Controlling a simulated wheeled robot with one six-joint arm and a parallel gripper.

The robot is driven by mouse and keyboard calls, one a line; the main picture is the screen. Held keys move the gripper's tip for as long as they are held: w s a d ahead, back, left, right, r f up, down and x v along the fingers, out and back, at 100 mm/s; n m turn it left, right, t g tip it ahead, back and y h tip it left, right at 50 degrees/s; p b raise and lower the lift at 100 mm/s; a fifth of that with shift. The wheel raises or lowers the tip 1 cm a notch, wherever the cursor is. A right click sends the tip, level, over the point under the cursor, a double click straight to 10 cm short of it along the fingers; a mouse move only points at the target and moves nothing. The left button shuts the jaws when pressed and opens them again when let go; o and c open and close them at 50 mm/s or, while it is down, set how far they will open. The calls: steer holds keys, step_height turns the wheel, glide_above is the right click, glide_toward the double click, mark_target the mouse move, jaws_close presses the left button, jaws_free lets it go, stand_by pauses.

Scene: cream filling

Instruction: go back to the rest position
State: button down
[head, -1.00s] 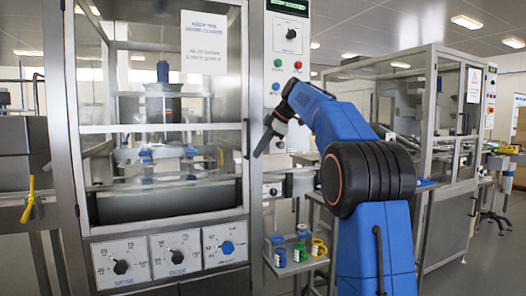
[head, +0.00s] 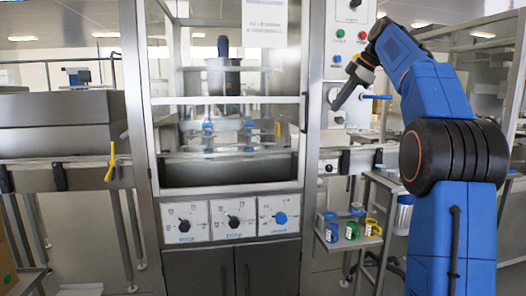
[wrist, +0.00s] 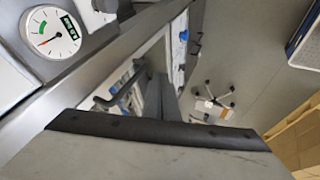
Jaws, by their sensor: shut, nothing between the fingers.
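My blue arm stands at the right of the head view, bent at its black elbow joint. My gripper (head: 338,103) points down and left in front of the machine's control panel (head: 345,50). Its dark fingers look closed together, with nothing seen between them. In the wrist view the gripper (wrist: 163,98) shows as dark fingers beyond a grey housing edge. I cannot tell whether it touches anything.
The filling machine (head: 225,100) has a glazed guard and dials (head: 232,220) below. A yellow lever (head: 110,162) hangs at left. Blue, green and yellow ring-shaped items (head: 352,229) sit on a small side shelf. A round gauge (wrist: 52,30) shows close in the wrist view.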

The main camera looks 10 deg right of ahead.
steer(key=s+a+f+m+h, duration=0.1)
steer(key=s+a+f+m, duration=0.3)
steer(key=s+a+f, duration=0.45)
steer(key=s+a+f+m+h, duration=0.1)
steer(key=s+a+f+m, duration=0.4)
steer(key=s, duration=0.6)
steer(key=s+a+f+m+h, duration=0.1)
steer(key=s+f+m, duration=0.2)
steer(key=s+f, duration=0.9)
steer(key=s+a+f+m+g+h, duration=0.1)
steer(key=s+f+m, duration=0.3)
steer(key=s+f, duration=0.9)
step_height(320, 180, down, 6)
